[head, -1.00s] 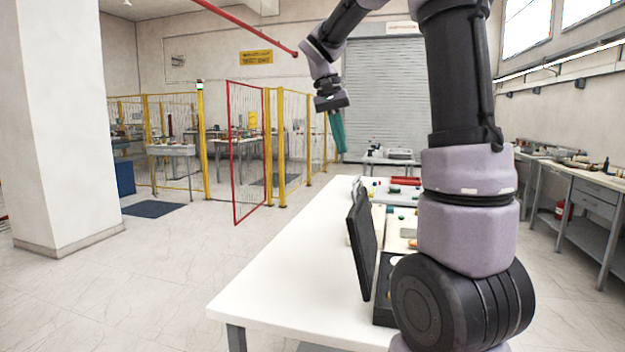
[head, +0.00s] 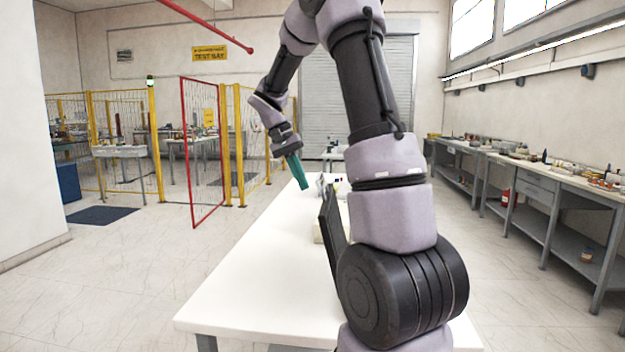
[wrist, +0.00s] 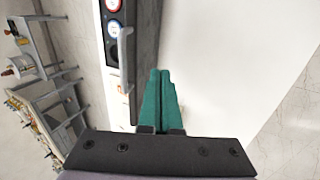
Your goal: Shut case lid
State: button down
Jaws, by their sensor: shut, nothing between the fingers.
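The case's dark lid (head: 331,228) stands raised and nearly upright on the white table, seen almost edge-on in the head view. In the wrist view a dark panel (wrist: 148,50), likely the same lid, runs down beside the fingers. My gripper (head: 304,186) has green fingers, shut and empty, pointing down above the table to the left of the lid. The fingers also show in the wrist view (wrist: 161,78), close to the panel's lower right; I cannot tell whether they touch it. The case body is mostly hidden behind my arm in the head view.
The white table (head: 240,290) is clear to the left of the lid. In the wrist view, a panel with red and blue round parts (wrist: 113,28) and a grey handle (wrist: 124,60) lie left of the dark panel. A red-framed gate (head: 205,150) stands beyond the table.

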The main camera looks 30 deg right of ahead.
jog(key=d, duration=0.1)
jog(key=s, duration=0.1)
jog(key=s+d, duration=0.1)
jog(key=shift+d+r, duration=0.25)
jog(key=shift+d, duration=0.1)
jog(key=shift+d, duration=0.15)
jog(key=s+d+f+t+y, duration=0.1)
jog(key=s+d+t+y, duration=0.25)
jog(key=s+d, duration=0.5)
jog(key=s+d+f+t+y, duration=0.2)
jog(key=s+d+y, duration=0.35)
jog(key=d, duration=0.65)
jog(key=shift+s+d+f+t+y, duration=1.1)
jog(key=shift+d+f, duration=0.75)
jog(key=shift+f, duration=1.75)
jog(key=shift+s+d+f+t+y, duration=0.75)
jog(key=shift+s+d+f+y, duration=0.85)
jog(key=shift+f, duration=1.95)
jog(key=shift+s+d+f+t+y, duration=1)
jog(key=shift+d+f, duration=1.1)
jog(key=shift+f, duration=1.5)
